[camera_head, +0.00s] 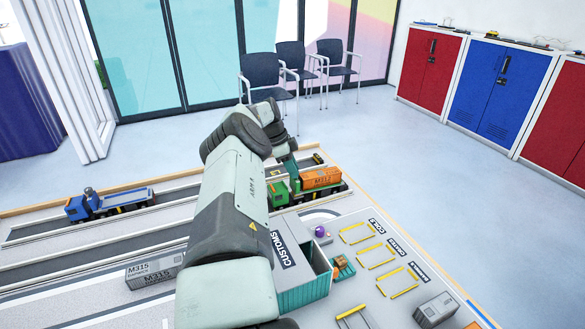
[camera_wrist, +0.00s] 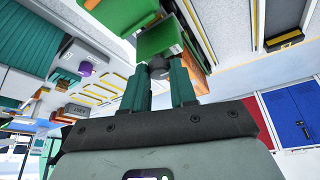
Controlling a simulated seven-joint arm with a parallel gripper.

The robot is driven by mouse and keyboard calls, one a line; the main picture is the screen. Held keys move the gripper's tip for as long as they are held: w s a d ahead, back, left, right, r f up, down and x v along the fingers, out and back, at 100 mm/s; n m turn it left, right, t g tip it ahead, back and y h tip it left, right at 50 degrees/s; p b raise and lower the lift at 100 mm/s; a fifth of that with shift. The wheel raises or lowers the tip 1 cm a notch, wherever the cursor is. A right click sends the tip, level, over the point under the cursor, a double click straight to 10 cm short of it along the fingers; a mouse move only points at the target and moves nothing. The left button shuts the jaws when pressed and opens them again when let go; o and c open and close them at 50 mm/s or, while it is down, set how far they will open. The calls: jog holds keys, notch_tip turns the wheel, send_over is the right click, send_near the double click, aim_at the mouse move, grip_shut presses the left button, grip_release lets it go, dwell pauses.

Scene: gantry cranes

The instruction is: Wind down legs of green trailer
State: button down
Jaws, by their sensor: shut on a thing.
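A green vehicle (camera_head: 280,195) carries an orange container (camera_head: 321,177) marked M312 on the table's far side. In the wrist view its green body (camera_wrist: 160,38) fills the top middle, with orange behind it. My gripper (camera_head: 291,172) reaches down beside its left end. In the wrist view my gripper (camera_wrist: 159,78) has its teal fingers closed around a dark round knob (camera_wrist: 158,68) just below the green body. The fingers partly cover the knob. The trailer's legs cannot be made out, so I cannot tell whether they are up or down.
A blue truck (camera_head: 88,205) stands on the left lane. A grey M315 container (camera_head: 153,270) lies nearer. The teal customs shed (camera_head: 303,291) stands right of my arm, near a purple ball (camera_head: 320,231) and yellow-railed bays (camera_head: 377,255). A grey box (camera_head: 435,309) sits at front right.

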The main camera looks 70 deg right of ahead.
jog(key=shift+s+a+f, duration=0.1)
jog(key=shift+f, duration=0.1)
jog(key=c, duration=0.9)
grip_release()
jog(key=shift+r, duration=0.1)
jog(key=v, duration=1.1)
